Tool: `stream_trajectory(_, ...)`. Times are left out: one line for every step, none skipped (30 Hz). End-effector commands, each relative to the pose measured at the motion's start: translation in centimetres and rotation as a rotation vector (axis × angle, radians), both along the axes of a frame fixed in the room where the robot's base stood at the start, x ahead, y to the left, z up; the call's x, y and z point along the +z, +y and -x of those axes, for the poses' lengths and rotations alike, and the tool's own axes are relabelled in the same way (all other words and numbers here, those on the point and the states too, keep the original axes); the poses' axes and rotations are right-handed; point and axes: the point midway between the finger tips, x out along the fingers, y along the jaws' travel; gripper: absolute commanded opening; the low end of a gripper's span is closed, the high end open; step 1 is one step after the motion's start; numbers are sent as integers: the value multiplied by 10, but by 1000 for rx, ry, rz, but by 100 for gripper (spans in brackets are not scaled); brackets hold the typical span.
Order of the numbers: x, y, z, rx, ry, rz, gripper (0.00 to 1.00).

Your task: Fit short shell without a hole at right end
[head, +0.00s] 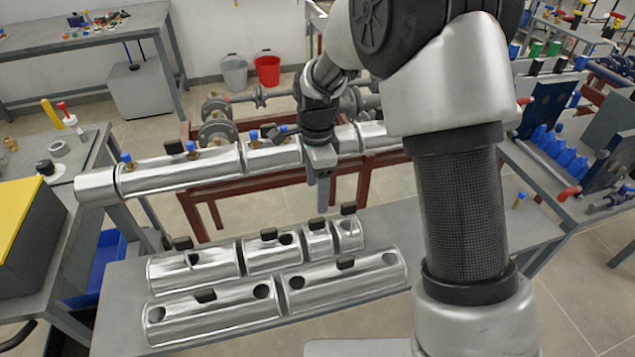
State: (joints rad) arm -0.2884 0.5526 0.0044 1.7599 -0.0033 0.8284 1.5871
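Silvery shells cover the long horizontal pipe on the red frame. A long shell (180,174) is at its left and a shorter shell (272,156) is in the middle. Another shell section (372,137) lies right of my gripper, partly hidden by my arm. My gripper (321,172) points down at the pipe between these last two. Its fingers are too small and dark to tell whether they are open or hold anything. Two short shells, one (318,241) left of the other (348,233), stand side by side on the grey bench. Whether each has a hole is unclear.
The bench (120,300) also bears a medium shell (272,255), another shell (195,270) and two long front shells (212,315) (345,284), with black handles and dark holes. My arm hides the pipe's right end. The bench's right part (535,232) is mostly clear.

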Motion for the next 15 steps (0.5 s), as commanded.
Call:
stream_trajectory(-8,0,0,0,1,0,62)
stream_trajectory(-11,0,0,0,2,1,62)
stream_trajectory(-15,-1,0,0,2,1,62)
stream_trajectory(-19,-1,1,0,2,1,62)
stream_trajectory(-23,-1,1,0,2,0,62)
stream_trajectory(-29,-1,1,0,2,0,62)
stream_trajectory(-33,-1,1,0,2,0,62)
stream_trajectory(-38,-1,1,1,2,0,62)
stream_trajectory(-44,0,1,1,2,0,62)
stream_trajectory(-48,0,1,1,2,0,62)
stream_trajectory(-53,0,1,1,2,0,62)
stream_trajectory(-59,0,1,1,2,0,62)
stream_trajectory(-63,-1,1,1,2,1,62)
stream_trajectory(-68,-1,1,1,2,1,62)
stream_trajectory(-74,0,1,2,2,1,62)
